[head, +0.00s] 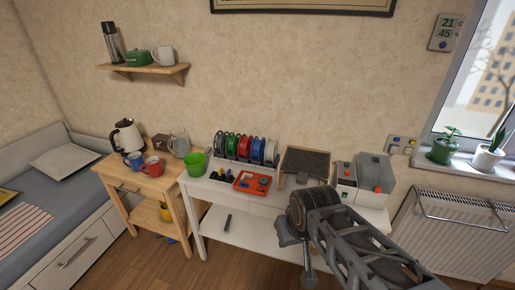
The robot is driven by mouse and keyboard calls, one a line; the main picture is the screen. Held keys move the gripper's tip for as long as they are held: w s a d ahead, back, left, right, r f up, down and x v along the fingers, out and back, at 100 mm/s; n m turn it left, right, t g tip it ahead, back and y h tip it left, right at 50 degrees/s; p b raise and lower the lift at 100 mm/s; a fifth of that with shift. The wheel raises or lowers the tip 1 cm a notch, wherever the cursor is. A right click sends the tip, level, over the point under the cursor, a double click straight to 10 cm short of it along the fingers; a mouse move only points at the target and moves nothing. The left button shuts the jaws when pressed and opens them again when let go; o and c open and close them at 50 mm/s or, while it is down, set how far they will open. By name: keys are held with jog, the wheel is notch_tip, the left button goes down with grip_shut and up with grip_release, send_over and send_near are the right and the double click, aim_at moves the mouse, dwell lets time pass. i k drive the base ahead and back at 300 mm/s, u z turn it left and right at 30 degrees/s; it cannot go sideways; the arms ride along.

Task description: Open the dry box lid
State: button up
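A grey box with a pale, see-through-looking lid (374,166) stands at the right end of the white table in the head view and looks like the dry box. Its lid appears shut, and an orange spot shows low on its front. My arm comes in from the lower right and hides part of the table in front of the box. The end of my arm, where my gripper (308,276) seems to be, hangs low in front of the table, well below and left of the box. Its fingers are too small to make out.
Further left are a dark-topped wooden-sided tray (306,163), a red tray (252,182), colored spools (245,149) and a green bucket (195,164). A radiator (455,232) is at right.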

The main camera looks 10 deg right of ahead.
aim_at(378, 189)
jog(key=z, duration=1.35)
jog(key=k, duration=0.4)
jog(key=u, duration=0.7)
jog(key=i, duration=0.6)
jog(key=z, duration=0.55)
